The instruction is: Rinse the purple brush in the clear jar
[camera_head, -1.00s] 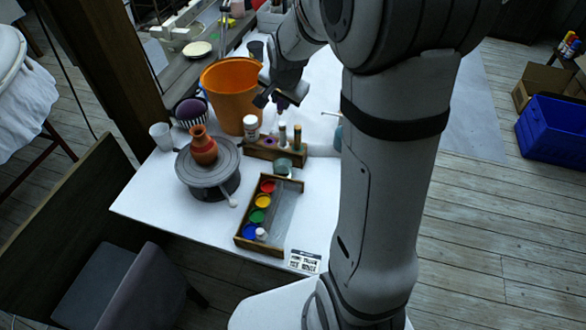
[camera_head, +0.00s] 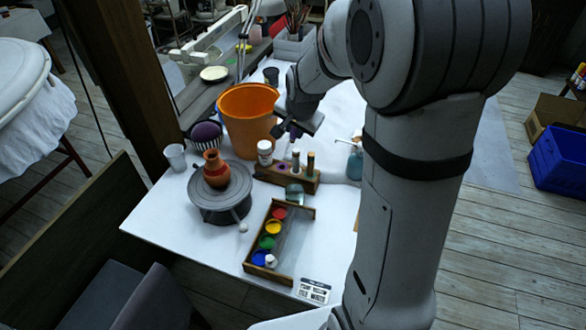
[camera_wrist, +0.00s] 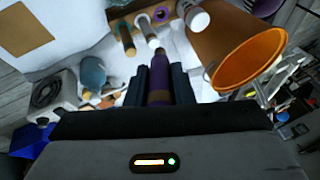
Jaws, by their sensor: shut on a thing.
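The purple brush (camera_wrist: 159,85) is held between the two dark fingers of my gripper (camera_wrist: 160,75), which is shut on its handle. In the head view, my gripper (camera_head: 288,127) holds the brush (camera_head: 296,132) above and behind the wooden brush holder (camera_head: 275,174). The brush's lower end is hard to see. A small clear, teal-tinted jar (camera_head: 294,192) stands in front of the holder, at the back end of the paint tray. The brush is apart from this jar. I cannot make out the jar in the wrist view.
The holder carries other brushes and a purple-ringed slot. An orange bucket (camera_head: 246,112) stands left of my gripper. A red vase (camera_head: 216,172) sits on a wheel (camera_head: 240,202). The paint tray (camera_head: 306,240) lies in front. A blue-green bottle (camera_head: 355,162) stands right of the holder.

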